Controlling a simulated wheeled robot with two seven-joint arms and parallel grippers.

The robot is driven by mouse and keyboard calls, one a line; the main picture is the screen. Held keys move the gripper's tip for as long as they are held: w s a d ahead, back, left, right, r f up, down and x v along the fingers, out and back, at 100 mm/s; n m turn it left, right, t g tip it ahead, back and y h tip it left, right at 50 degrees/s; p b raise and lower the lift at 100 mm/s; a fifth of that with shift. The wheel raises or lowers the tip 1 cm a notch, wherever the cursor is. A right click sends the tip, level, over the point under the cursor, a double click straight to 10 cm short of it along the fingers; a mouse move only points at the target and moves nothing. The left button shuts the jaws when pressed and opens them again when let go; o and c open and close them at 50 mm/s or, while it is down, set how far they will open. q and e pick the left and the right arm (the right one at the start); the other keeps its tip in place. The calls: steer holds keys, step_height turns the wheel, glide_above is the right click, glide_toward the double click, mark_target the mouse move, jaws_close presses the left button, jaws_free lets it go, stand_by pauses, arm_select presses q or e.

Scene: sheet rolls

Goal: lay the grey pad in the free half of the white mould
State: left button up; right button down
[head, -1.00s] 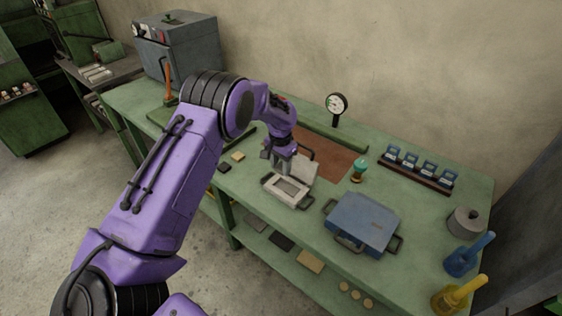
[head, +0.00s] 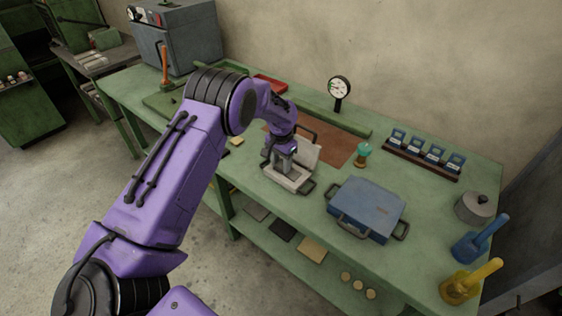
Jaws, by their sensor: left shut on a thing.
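The white mould (head: 272,175) lies open on the green bench, with its pale lid (head: 306,152) tilted up at the back. My left gripper (head: 285,173) points down into the mould's open lower part, within its rim as seen from here. It is shut on the grey pad, which is too small and too covered by the fingers to make out clearly. I cannot tell whether the pad touches the mould floor, nor which half it is over. My right gripper is not in view.
A closed blue case (head: 368,205) stands right of the mould. A small teal-topped object (head: 363,153) and a dial gauge (head: 339,90) stand behind. A brown mat (head: 335,148) lies behind the mould. The lower shelf holds several flat pads.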

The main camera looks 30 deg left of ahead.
arm_select(q)
steer(key=shift+s+p, duration=0.15)
steer(key=shift+p, duration=0.2)
stand_by(0.3)
steer(key=o, duration=1.1)
step_height(320, 180, up, 11)
steer(key=b, duration=0.2)
steer(key=shift+f, duration=0.2)
